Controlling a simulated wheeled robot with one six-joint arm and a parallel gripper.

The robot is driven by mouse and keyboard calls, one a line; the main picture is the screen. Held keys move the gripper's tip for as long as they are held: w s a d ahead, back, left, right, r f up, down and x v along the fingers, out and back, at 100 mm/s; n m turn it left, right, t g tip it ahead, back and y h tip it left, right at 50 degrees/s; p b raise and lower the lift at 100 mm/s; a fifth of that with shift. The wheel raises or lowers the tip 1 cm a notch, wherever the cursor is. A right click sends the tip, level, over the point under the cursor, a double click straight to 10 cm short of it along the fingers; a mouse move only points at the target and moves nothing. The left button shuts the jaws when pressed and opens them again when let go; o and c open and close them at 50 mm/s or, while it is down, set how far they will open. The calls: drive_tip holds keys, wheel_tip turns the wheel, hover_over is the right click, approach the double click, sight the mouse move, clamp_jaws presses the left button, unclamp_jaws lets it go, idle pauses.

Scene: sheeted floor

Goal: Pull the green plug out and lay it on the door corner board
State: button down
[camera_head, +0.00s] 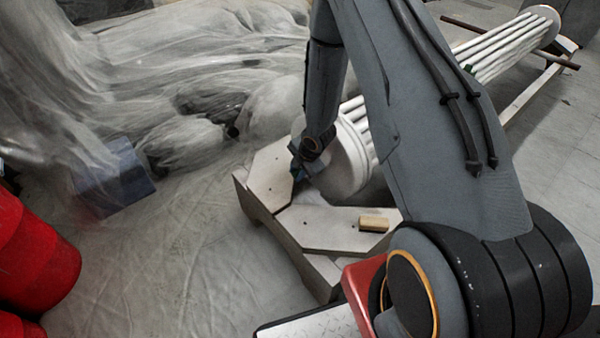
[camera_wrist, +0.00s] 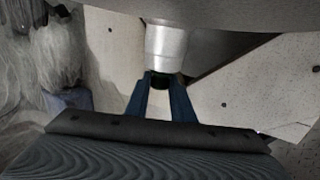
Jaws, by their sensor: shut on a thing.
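My gripper (camera_head: 298,172) reaches down beside the near end of a white fluted column. In the wrist view its blue fingers (camera_wrist: 160,80) are shut on the green plug (camera_wrist: 159,84), which shows as a dark green piece at the end of a pale grey cylindrical stub (camera_wrist: 165,45). The plug looks still at the stub's mouth; any gap is too small to tell. Two pale boards with cut corners lie below, one at left (camera_head: 268,178) and one in front (camera_head: 325,230). I cannot tell which is the door corner board.
The fluted column (camera_head: 355,120) runs back to the upper right. A small tan block (camera_head: 373,223) lies on the front board. Red drums (camera_head: 35,265) stand at left, with a bluish box (camera_head: 115,178) under sheeting nearby. The sheeted floor at lower left is clear.

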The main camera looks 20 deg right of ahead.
drive_tip(key=shift+s+a, duration=0.15)
drive_tip(key=shift+a, duration=0.3)
drive_tip(key=shift+s+a, duration=0.1)
drive_tip(key=shift+a, duration=0.05)
drive_tip(key=shift+s+a, duration=0.1)
drive_tip(key=shift+a, duration=0.2)
drive_tip(key=shift+s+a, duration=0.1)
drive_tip(key=shift+a, duration=0.2)
drive_tip(key=shift+s+a, duration=0.15)
drive_tip(key=shift+a, duration=0.2)
drive_tip(key=shift+s+a+b, duration=0.3)
drive_tip(key=shift+a, duration=0.35)
drive_tip(key=shift+s+a, duration=0.4)
drive_tip(key=shift+a, duration=0.5)
drive_tip(key=shift+s+a, duration=0.35)
drive_tip(key=shift+a, duration=0.5)
drive_tip(key=shift+r, duration=0.1)
